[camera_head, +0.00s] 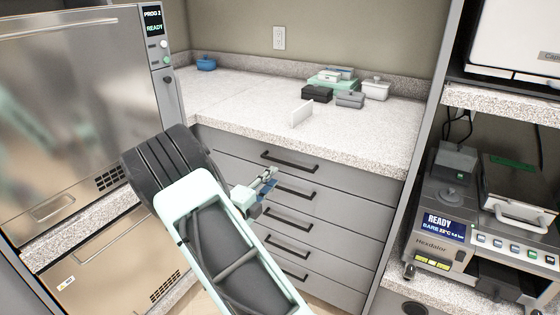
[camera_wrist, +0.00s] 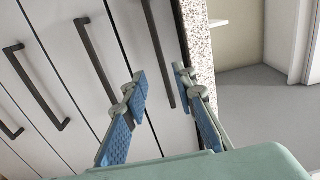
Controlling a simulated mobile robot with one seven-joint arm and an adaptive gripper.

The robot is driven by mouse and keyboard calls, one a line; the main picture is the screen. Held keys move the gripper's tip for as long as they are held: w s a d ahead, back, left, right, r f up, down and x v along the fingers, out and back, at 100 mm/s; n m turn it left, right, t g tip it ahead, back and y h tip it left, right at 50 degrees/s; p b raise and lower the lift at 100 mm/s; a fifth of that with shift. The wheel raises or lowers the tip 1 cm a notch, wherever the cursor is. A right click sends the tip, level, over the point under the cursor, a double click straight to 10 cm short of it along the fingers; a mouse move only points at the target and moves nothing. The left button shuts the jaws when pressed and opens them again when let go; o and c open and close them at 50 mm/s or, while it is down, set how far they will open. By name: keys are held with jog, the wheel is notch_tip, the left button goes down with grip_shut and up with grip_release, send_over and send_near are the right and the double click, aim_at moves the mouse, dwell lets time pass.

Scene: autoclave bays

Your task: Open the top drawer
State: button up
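The top drawer (camera_head: 345,182) is shut, its grey front flush under the speckled counter. Its dark bar handle (camera_head: 290,162) runs across the front. In the wrist view the picture is turned, and this handle (camera_wrist: 159,55) is the one nearest the speckled counter edge. My gripper (camera_head: 272,180) is open and empty, in front of the drawer stack near the left end of the top handle. In the wrist view the gripper (camera_wrist: 163,80) has its blue-padded fingers apart, with the handle's lower end showing between them. I cannot tell the remaining distance in depth.
Lower drawers with similar handles, such as the second handle (camera_head: 287,190), sit below. The speckled counter (camera_head: 240,100) overhangs slightly and carries boxes (camera_head: 335,85). A steel autoclave (camera_head: 75,110) stands left; a grey side panel (camera_head: 400,220) bounds the drawers at right.

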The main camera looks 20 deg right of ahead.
aim_at(285, 164)
jog(key=b+x, duration=0.1)
jog(key=x, duration=0.9)
jog(key=shift+b, duration=0.3)
grip_shut()
